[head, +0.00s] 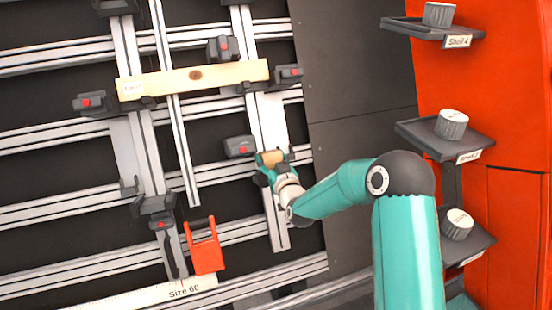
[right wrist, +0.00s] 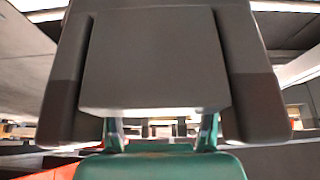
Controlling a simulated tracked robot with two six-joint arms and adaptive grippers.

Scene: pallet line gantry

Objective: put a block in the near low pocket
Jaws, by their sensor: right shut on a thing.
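A small tan block (head: 271,157) is at the tip of my right gripper (head: 268,168) in the head view, in front of a light upright rail. My right gripper is shut on it. In the right wrist view a broad grey face (right wrist: 155,60) fills the space between the two dark fingers; it seems to be the block's shaded side. A dark clamp with a red button (head: 239,147) is just left of the block. I cannot tell which place is the near low pocket, nor whether the block touches anything behind it. My left gripper is out of view.
A wooden beam (head: 215,77) lies across the rails above, held among several dark clamps. A red-orange handled piece (head: 205,250) hangs lower left. A ruler strip (head: 150,293) marked "Size 60" is at the bottom. Shelves with grey knobs (head: 452,124) stand at right.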

